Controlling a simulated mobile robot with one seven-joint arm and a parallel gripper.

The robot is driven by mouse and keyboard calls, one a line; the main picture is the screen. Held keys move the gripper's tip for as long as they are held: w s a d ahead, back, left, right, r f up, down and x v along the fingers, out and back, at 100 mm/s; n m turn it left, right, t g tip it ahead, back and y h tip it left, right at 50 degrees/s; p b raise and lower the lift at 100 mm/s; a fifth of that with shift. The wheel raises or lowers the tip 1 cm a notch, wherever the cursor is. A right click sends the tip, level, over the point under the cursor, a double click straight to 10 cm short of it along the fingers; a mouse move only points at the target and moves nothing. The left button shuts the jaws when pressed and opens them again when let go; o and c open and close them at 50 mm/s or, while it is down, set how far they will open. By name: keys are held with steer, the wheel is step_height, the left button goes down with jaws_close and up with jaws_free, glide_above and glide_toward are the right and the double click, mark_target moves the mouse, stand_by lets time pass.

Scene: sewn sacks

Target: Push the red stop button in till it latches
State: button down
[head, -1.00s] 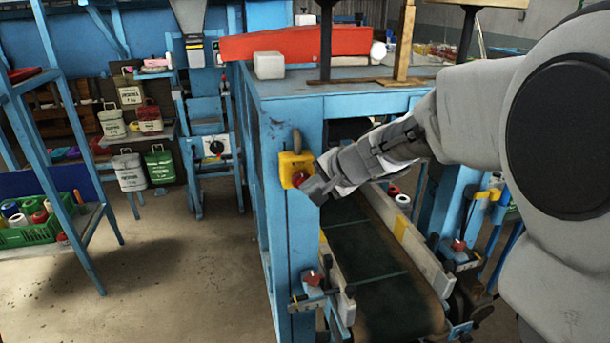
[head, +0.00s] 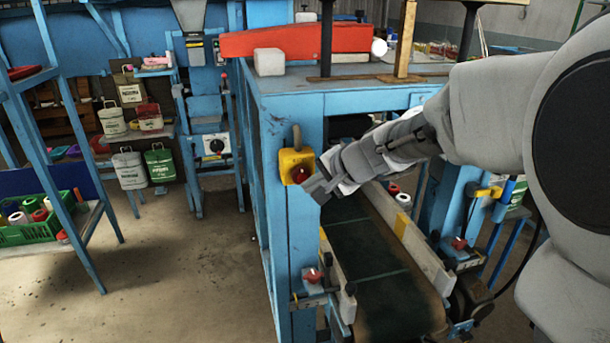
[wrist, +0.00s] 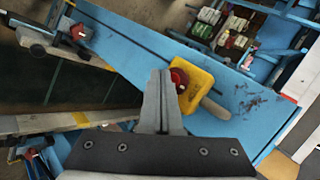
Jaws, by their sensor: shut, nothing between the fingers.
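The red stop button (head: 300,175) sits on a yellow box (head: 290,158) fixed to the blue corner post of the conveyor frame. In the wrist view the red button (wrist: 179,78) shows just right of my fingertips, on the yellow box (wrist: 200,88). My gripper (head: 317,188) is shut and empty, its tips just right of and slightly below the button in the head view. It also shows in the wrist view (wrist: 160,76), beside the button's left edge. I cannot tell whether the tips touch the button or how deep it sits.
A conveyor belt (head: 365,255) runs below my arm, with a red knob (head: 312,275) low on the post and another (head: 458,243) at right. A blue rack with a green crate (head: 35,232) stands at left. The floor between is clear.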

steer(key=shift+s, duration=0.3)
steer(key=shift+s+d+b, duration=0.2)
steer(key=shift+s+d, duration=0.05)
steer(key=shift+s, duration=0.5)
steer(key=shift+s+d+b, duration=0.25)
steer(key=shift+s, duration=0.55)
steer(key=shift+s+d+b, duration=0.2)
steer(key=shift+s+d, duration=0.05)
steer(key=shift+s, duration=0.5)
steer(key=s+d+n+h, duration=0.2)
steer(key=s+d, duration=0.2)
steer(key=s, duration=0.3)
steer(key=s+d+n+g+h, duration=0.1)
steer(key=s+d+n+h, duration=0.1)
steer(key=s, duration=0.6)
steer(key=s+d+f+n+g+h, duration=0.1)
steer(key=s+d+n+h, duration=0.1)
steer(key=s+d, duration=0.5)
steer(key=shift+s+n, duration=0.6)
steer(key=shift+n, duration=0.3)
steer(key=shift+a, duration=0.1)
